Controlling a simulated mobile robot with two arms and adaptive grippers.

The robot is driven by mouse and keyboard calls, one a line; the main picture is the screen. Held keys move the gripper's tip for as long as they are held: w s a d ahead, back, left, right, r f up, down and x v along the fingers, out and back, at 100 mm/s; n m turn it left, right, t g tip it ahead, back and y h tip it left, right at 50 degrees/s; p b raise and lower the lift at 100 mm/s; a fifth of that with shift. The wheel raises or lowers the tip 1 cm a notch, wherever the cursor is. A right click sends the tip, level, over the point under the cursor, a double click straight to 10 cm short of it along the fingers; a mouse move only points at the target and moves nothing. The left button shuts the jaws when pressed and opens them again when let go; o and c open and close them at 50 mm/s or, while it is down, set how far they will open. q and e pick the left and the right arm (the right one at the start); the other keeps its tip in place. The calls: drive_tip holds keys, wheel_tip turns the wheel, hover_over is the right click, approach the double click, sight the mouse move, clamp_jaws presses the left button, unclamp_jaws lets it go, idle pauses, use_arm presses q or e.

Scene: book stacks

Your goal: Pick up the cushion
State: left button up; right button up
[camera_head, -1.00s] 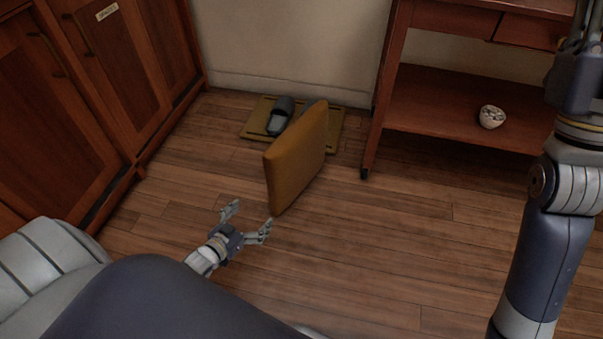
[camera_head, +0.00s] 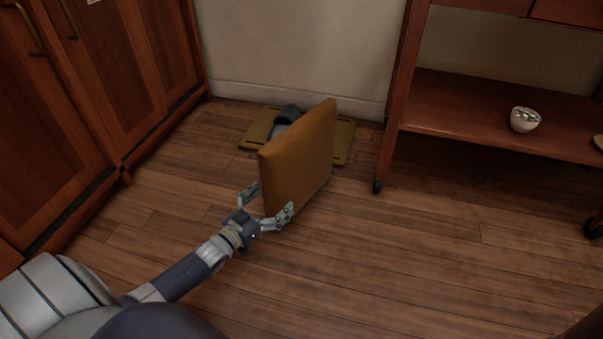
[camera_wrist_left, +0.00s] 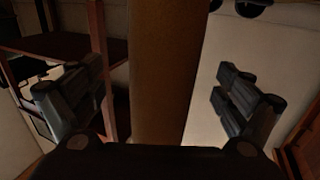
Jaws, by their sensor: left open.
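The cushion (camera_head: 298,157) is a square mustard-brown pad standing on its edge on the wooden floor. My left gripper (camera_head: 270,203) is open, with its fingers on either side of the cushion's near lower edge. In the left wrist view the cushion (camera_wrist_left: 165,75) runs upright between the two spread fingers of the gripper (camera_wrist_left: 165,100), with gaps visible on both sides. My right gripper is not in view.
Behind the cushion a flat mat (camera_head: 343,142) lies by the wall with a grey slipper (camera_head: 287,115) on it, partly hidden. A wooden shelf unit (camera_head: 460,115) holding a bowl (camera_head: 524,119) stands right. Cabinets (camera_head: 130,80) stand left. Floor in front is clear.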

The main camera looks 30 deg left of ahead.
use_arm(q)
drive_tip(key=shift+w+d, duration=0.1)
drive_tip(key=shift+w, duration=0.4)
drive_tip(key=w+b, duration=0.1)
drive_tip(key=b, duration=0.1)
drive_tip(key=w+b, duration=0.2)
drive_tip(key=shift+w+d+r, duration=0.1)
drive_tip(key=shift+w+r, duration=0.15)
drive_tip(key=shift+r, duration=0.15)
drive_tip(key=shift+w+r+b, duration=0.15)
drive_tip(key=shift+w+b, duration=0.25)
drive_tip(key=shift+w, duration=0.35)
drive_tip(key=shift+r, duration=0.1)
drive_tip(key=c, duration=1.4)
